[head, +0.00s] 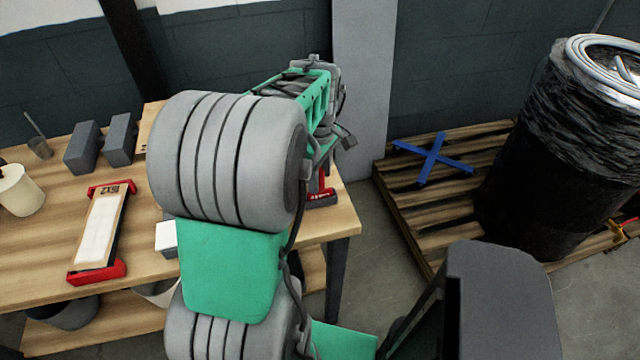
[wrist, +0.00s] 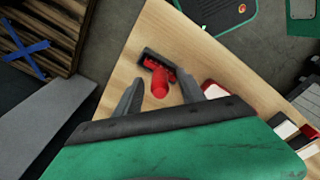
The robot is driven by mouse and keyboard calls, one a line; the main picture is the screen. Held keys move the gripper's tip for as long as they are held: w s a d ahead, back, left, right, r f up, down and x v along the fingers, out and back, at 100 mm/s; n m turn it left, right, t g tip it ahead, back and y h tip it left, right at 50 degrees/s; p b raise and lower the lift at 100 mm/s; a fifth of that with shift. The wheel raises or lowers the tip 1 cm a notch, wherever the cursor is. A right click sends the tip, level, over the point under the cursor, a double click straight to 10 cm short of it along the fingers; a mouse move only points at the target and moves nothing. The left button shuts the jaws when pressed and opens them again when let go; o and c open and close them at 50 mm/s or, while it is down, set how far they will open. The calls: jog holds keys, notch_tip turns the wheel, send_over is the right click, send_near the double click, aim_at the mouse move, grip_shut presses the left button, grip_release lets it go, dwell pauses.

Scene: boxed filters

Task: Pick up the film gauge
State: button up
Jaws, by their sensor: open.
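A red and black object, which I take to be the film gauge (wrist: 160,85), lies on the wooden table near its corner. In the wrist view it sits between and beyond the two fingers of my gripper (wrist: 159,82). The fingers are spread on either side of it, and no grip on it shows. How far above the table the fingertips are, I cannot tell. In the head view a piece of red (head: 322,197) shows at the table's right end, mostly hidden behind my arm.
On the table (head: 45,235) are a long red-ended holder with white pieces (head: 98,228), dark grey blocks (head: 84,148), a cream cup (head: 20,190) and a white box (head: 166,238). A pallet (head: 400,215) with a blue cross (head: 433,158) and a black wrapped drum (head: 550,150) stand right.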

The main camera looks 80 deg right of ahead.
notch_tip(320, 180, down, 2)
jog(key=shift+f, duration=0.15)
jog(key=shift+c, duration=0.6)
grip_shut()
